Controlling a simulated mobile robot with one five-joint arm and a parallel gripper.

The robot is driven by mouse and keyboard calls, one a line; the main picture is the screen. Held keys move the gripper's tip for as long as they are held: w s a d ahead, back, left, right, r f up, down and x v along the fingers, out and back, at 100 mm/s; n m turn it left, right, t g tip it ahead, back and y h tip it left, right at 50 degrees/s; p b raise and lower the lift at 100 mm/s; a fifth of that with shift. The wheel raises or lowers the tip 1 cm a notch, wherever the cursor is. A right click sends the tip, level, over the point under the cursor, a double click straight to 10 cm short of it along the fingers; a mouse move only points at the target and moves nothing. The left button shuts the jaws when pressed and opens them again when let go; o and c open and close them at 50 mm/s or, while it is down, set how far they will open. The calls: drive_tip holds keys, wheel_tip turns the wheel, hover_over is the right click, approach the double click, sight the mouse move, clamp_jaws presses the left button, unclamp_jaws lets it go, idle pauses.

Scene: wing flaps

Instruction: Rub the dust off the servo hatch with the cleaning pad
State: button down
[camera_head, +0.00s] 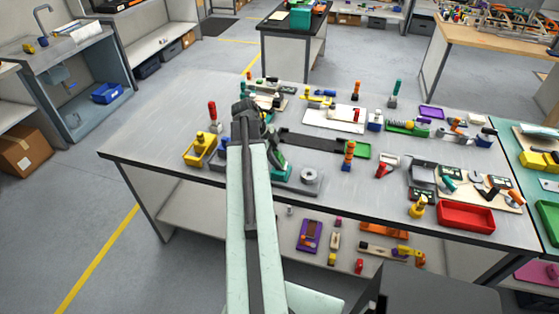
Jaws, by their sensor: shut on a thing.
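My gripper (250,112) is at the end of my pale arm, over the left half of the grey workbench (150,140). It is small and dark here, and the arm hides much of what lies below it. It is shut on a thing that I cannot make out. I cannot pick out the cleaning pad for certain. I cannot tell which part is the servo hatch, nor see dust. A white panel (322,120) with a red item on it lies right of my gripper. A long dark strip (310,142) lies nearer, beside my arm.
A yellow tray (197,155) and a red-handled tool (212,112) stand left of my arm. An orange-handled tool (348,153) stands to the right. A red tray (466,217) sits at the front right. The bench's left end is clear.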

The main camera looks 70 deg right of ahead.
wheel_tip(320, 180, up, 7)
drive_tip(key=p, duration=0.7)
drive_tip(key=shift+r, duration=0.15)
